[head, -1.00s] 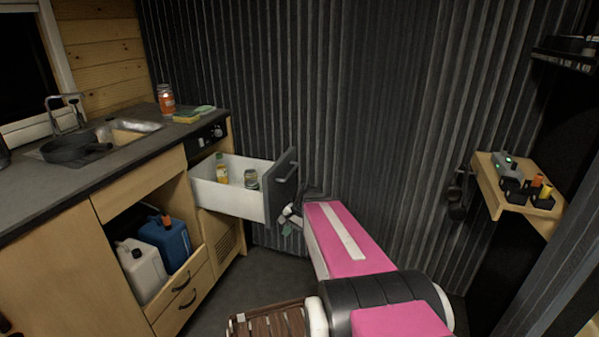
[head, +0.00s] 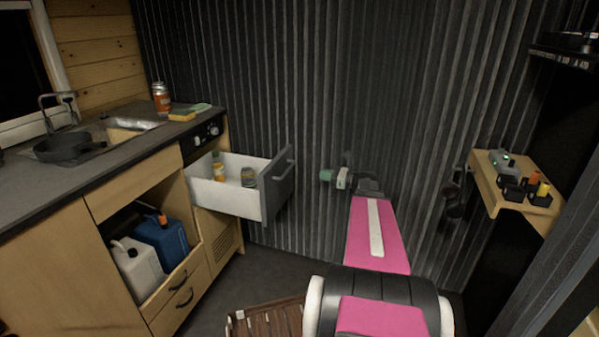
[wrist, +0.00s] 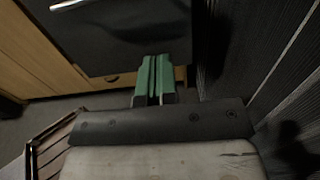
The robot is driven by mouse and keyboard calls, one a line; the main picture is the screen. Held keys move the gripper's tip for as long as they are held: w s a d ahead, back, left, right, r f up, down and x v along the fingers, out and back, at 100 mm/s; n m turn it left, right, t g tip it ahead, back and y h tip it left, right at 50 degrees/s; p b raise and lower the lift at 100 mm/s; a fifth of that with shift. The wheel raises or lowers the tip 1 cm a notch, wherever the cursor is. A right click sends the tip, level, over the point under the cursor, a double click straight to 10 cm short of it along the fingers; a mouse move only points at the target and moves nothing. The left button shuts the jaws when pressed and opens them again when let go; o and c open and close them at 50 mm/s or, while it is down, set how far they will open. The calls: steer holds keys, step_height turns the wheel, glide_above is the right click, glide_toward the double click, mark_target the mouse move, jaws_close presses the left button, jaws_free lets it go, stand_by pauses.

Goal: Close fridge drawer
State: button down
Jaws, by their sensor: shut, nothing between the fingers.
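The fridge drawer (head: 230,201) stands pulled out from the counter in the head view, with a white box and a dark grey front (head: 278,184). A bar handle (head: 283,169) runs along the front. A bottle (head: 218,168) and a jar (head: 248,177) stand inside. My gripper (head: 327,175), with green fingers, is to the right of the drawer front, apart from it, at about handle height. In the wrist view the green fingers (wrist: 153,77) are together and empty, with the dark drawer front (wrist: 130,45) and its handle (wrist: 70,5) beyond them.
The counter (head: 110,150) holds a pan (head: 66,148), a can and sponges. Below it are two jerrycans (head: 160,240). A slatted wooden item (head: 266,320) lies on the floor. A small shelf (head: 500,190) is on the right. The corrugated wall (head: 330,100) stands close behind my gripper.

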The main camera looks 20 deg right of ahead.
steer(key=x, duration=1.4)
steer(key=x, duration=3.5)
